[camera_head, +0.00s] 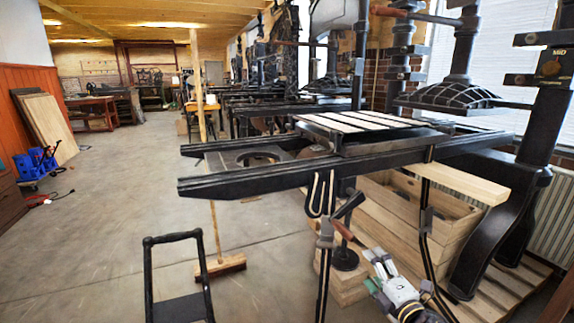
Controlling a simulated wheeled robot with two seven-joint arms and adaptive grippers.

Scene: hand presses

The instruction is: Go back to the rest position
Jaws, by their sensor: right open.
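My right gripper (377,262) shows at the bottom right, open, and I see nothing between its fingers. It is in front of the wooden crate under the nearest hand press, just right of and below the press's crank (350,204) with its brown wooden handle (347,232). I cannot tell whether the gripper touches the handle; a small gap seems to show. The black press rails (270,182) stretch above the gripper, with a flat bed (362,122) of pale panels on top. My left gripper is not in view.
A wooden crate (440,235) and a pallet (508,285) stand behind my right gripper. A black tube frame (178,238) stands at the front, and a broom (220,266) beyond it. Blue equipment (38,165) is at the far left. The concrete floor (110,200) is mostly clear.

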